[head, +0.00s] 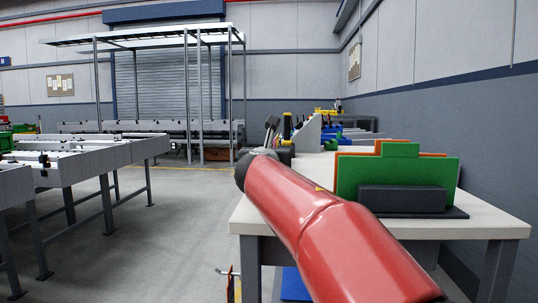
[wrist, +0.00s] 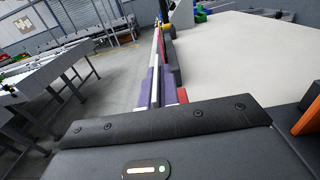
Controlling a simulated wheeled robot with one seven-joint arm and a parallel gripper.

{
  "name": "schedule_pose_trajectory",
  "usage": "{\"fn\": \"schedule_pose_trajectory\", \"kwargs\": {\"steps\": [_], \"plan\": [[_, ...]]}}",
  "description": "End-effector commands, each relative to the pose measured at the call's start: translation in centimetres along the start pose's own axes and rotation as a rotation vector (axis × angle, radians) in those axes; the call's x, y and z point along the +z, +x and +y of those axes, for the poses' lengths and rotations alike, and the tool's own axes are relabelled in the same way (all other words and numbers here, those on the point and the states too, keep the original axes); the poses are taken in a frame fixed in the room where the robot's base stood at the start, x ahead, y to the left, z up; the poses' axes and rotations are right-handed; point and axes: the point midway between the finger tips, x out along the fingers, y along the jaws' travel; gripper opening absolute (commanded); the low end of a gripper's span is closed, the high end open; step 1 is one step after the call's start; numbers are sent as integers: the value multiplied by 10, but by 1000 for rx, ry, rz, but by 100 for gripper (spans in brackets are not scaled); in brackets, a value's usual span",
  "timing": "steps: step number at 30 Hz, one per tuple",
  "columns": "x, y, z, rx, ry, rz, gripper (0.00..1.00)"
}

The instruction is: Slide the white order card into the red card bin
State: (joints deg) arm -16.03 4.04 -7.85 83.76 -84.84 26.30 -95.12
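My red arm (head: 320,215) reaches forward over the table's left edge and hides part of the table. My gripper (head: 270,132) is at its far end, small and dark, with its fingers hard to make out. In the wrist view its dark housing fills the bottom, and no clear finger gap shows. Beyond the housing, narrow upright strips stand in line along the table edge: purple (wrist: 147,88), a thin white one (wrist: 154,88) and a small red one (wrist: 182,95). I cannot tell which of these is the order card or the red card bin.
A pale table (head: 490,222) carries a dark holder (head: 402,199) with green (head: 400,163) and orange boards at the near right. A grey wedge-sided piece (head: 309,135) and blue items stand farther back. Roller conveyors (head: 85,160) are at left; open floor (head: 185,220) lies between.

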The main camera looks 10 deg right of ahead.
Motion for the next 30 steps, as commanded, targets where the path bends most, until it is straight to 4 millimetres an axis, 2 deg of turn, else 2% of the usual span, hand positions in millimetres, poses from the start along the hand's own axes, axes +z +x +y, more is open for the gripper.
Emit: {"fn": "schedule_pose_trajectory", "kwargs": {"steps": [8,14,20,24,30], "plan": [[1,0,0,0,0,-1,0],[1,0,0,0,0,0,27],[1,0,0,0,0,0,29],[0,0,0,0,0,0,46],[0,0,0,0,0,0,47]]}}
